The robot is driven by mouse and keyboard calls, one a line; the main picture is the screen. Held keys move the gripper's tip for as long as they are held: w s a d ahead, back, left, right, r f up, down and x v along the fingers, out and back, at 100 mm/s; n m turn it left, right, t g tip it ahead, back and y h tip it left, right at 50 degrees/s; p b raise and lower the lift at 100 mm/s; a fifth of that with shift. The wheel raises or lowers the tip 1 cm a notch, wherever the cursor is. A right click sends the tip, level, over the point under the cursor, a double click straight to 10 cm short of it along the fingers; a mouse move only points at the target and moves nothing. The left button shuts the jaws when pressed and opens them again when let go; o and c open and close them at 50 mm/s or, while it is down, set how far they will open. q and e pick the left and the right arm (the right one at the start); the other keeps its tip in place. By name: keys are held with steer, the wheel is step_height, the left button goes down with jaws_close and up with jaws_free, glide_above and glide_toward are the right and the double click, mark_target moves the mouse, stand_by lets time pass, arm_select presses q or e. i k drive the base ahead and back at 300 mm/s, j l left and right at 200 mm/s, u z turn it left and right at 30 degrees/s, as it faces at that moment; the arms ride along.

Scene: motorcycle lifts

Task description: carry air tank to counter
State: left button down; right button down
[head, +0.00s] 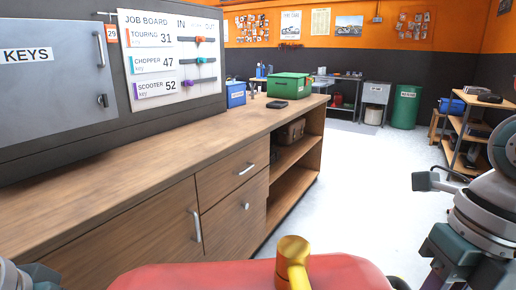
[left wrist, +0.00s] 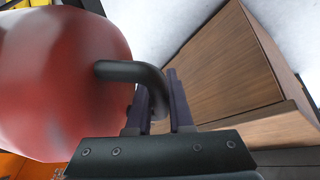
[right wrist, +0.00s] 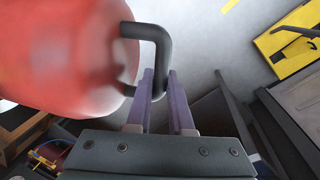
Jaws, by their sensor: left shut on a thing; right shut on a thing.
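The red air tank (head: 190,277) shows at the bottom of the head view, with a brass-coloured valve (head: 293,262) on top. It fills the left of the left wrist view (left wrist: 60,80) and of the right wrist view (right wrist: 60,55). My left gripper (left wrist: 172,85) is shut on a black bent handle (left wrist: 135,72) of the tank. My right gripper (right wrist: 160,85) is shut on the other black handle (right wrist: 155,35). The wooden counter (head: 150,140) runs along the left, in front of the tank. Both gripper fingertips are out of the head view.
A key cabinet (head: 60,75) and job board (head: 172,55) stand on the counter's back. A blue box (head: 236,95) and green case (head: 289,86) sit at its far end. The nearer worktop is bare. Open floor (head: 375,175) lies right; a shelf (head: 470,135) stands beyond.

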mark_target(198, 140)
steer(key=i, duration=1.75)
steer(key=i+l, duration=0.1)
steer(key=i, duration=1.65)
steer(key=i+j+u, duration=0.1)
steer(key=u, duration=1.65)
